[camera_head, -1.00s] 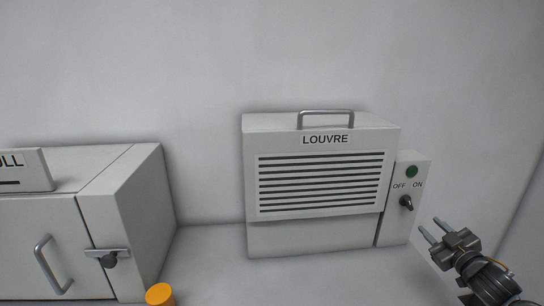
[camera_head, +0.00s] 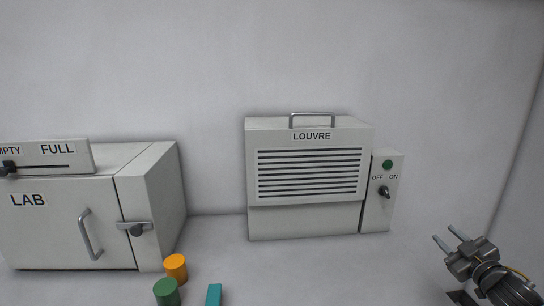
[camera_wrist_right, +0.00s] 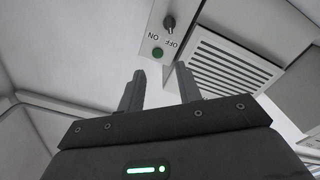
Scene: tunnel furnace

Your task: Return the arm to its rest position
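My right gripper (camera_head: 447,238) is at the lower right in the head view, in front of and to the right of the louvre box (camera_head: 253,222). Its two fingers are apart with nothing between them. In the right wrist view the fingers of my right gripper (camera_wrist_right: 160,84) are also apart and empty. The switch panel (camera_head: 376,216) on the louvre box has a green light (camera_head: 387,164) and a dark knob (camera_head: 384,191). The gripper is clear of the knob. My left gripper is not in view.
A LAB box (camera_head: 55,235) with a handle and a FULL/EMPTY slider stands at the left. An orange cylinder (camera_head: 176,267), a green cylinder (camera_head: 167,292) and a teal block (camera_head: 213,295) lie near the front. The counter between the boxes and my right gripper is clear.

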